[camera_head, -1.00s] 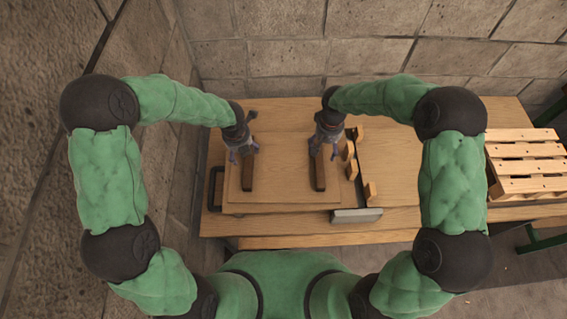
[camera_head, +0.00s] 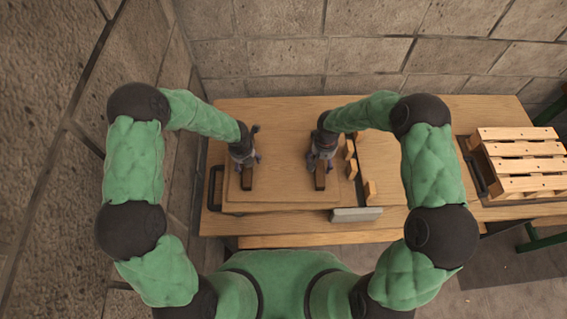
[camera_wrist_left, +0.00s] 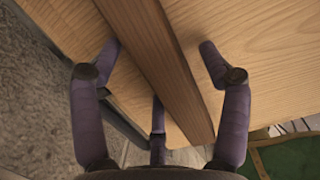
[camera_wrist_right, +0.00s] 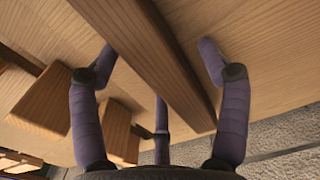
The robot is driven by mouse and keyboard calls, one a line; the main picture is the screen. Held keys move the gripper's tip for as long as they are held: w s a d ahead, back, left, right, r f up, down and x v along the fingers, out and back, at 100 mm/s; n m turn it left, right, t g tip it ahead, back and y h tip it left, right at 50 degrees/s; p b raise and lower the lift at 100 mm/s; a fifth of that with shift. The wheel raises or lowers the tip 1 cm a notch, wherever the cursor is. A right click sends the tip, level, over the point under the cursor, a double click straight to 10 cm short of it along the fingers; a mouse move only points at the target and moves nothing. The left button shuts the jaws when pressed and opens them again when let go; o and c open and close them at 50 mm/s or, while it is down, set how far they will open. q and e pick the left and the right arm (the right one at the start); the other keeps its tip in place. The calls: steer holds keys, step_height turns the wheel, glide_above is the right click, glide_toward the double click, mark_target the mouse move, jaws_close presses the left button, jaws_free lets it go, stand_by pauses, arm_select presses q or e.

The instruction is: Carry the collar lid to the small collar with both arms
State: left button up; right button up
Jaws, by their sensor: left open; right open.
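The collar lid (camera_head: 283,178) is a flat wooden board on the table's left part, with two brown grip bars. My left gripper (camera_head: 245,161) is open over the left bar (camera_head: 247,182). In the left wrist view that bar (camera_wrist_left: 165,65) runs between the spread fingers, with gaps on both sides. My right gripper (camera_head: 322,160) is open over the right bar (camera_head: 320,183). In the right wrist view that bar (camera_wrist_right: 150,55) also lies between the spread fingers, apart from them. I cannot make out the small collar for certain.
Several wooden blocks (camera_head: 370,190) stand along the lid's right side. A grey block (camera_head: 356,214) lies at the front. A black handle (camera_head: 215,187) is left of the lid. A slatted pallet (camera_head: 525,150) is at the right. The table between blocks and pallet looks clear.

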arm_select(q)
jaws_close()
arm_select(e)
jaws_close()
arm_select(q)
steer(key=shift+r, duration=0.15)
arm_select(e)
steer(key=shift+r, duration=0.15)
